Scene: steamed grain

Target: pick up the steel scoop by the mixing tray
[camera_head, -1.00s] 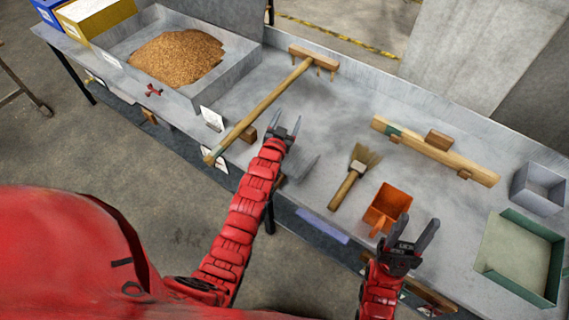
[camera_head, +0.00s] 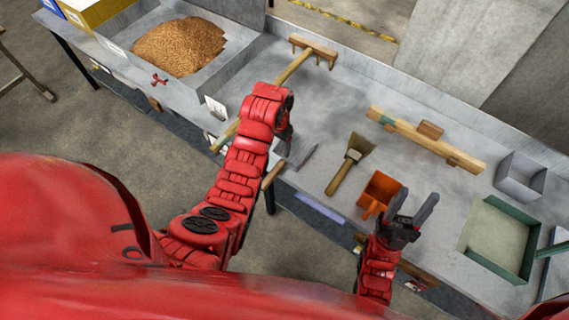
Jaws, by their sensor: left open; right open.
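The mixing tray (camera_head: 236,78) is a grey metal tray with brown grain (camera_head: 180,45) at the back left of the bench. I cannot clearly make out a steel scoop. A thin grey pointed piece (camera_head: 307,157) lies near the bench's front edge; it may be part of the scoop, but I cannot tell. My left gripper (camera_head: 284,142) is open, pointing down just left of this piece, and my forearm hides the bench behind it. My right gripper (camera_head: 414,213) is open and empty, just right of the orange scoop (camera_head: 381,190).
A wooden rake (camera_head: 293,67) lies beside the tray, its handle partly behind my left arm. A brush (camera_head: 349,165), a long wooden bar (camera_head: 425,137), a grey box (camera_head: 520,177) and a green-rimmed tray (camera_head: 518,270) are on the bench (camera_head: 330,105).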

